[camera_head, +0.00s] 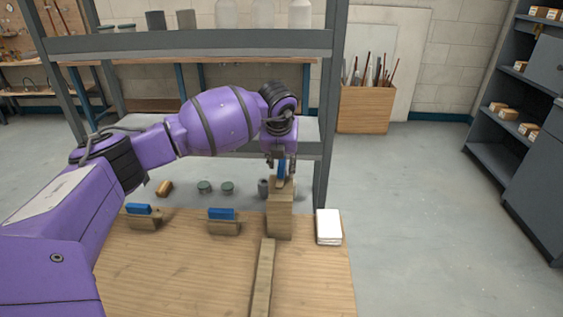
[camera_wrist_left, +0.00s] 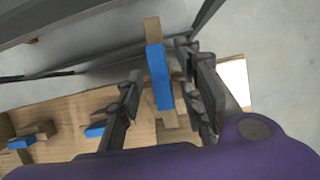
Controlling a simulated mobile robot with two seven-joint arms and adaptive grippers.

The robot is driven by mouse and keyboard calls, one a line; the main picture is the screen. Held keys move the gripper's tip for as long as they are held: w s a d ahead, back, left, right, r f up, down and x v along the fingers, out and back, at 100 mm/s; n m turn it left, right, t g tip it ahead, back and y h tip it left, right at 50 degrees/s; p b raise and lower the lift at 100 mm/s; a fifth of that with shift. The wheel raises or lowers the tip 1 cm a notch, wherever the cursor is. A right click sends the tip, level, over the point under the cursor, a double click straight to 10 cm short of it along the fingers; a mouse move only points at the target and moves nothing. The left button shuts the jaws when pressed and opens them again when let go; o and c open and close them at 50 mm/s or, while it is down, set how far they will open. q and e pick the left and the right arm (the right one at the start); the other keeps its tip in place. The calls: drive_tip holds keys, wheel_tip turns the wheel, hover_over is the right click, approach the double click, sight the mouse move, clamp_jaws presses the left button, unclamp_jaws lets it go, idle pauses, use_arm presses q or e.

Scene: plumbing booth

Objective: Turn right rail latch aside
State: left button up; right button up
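The right rail latch is a blue bar (camera_head: 281,172) at the top of a tall wooden block (camera_head: 279,215) at the back right of the table. In the left wrist view the blue bar (camera_wrist_left: 159,78) lies lengthwise along a wooden piece. My left gripper (camera_head: 281,163) is at the latch from above. Its fingers (camera_wrist_left: 160,85) are apart, one on each side of the blue bar, with a visible gap on the left side. On the right side I cannot tell if a finger touches. My right gripper is not in view.
Two more blue bars on wooden blocks stand to the left, one in the middle (camera_head: 221,214) and one farther left (camera_head: 139,209). A wooden rail (camera_head: 263,278) runs toward the front. A white stack (camera_head: 328,227) lies at right. A grey shelf frame (camera_head: 327,150) rises behind.

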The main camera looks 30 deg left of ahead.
use_arm(q)
drive_tip(key=shift+c, duration=0.2)
clamp_jaws()
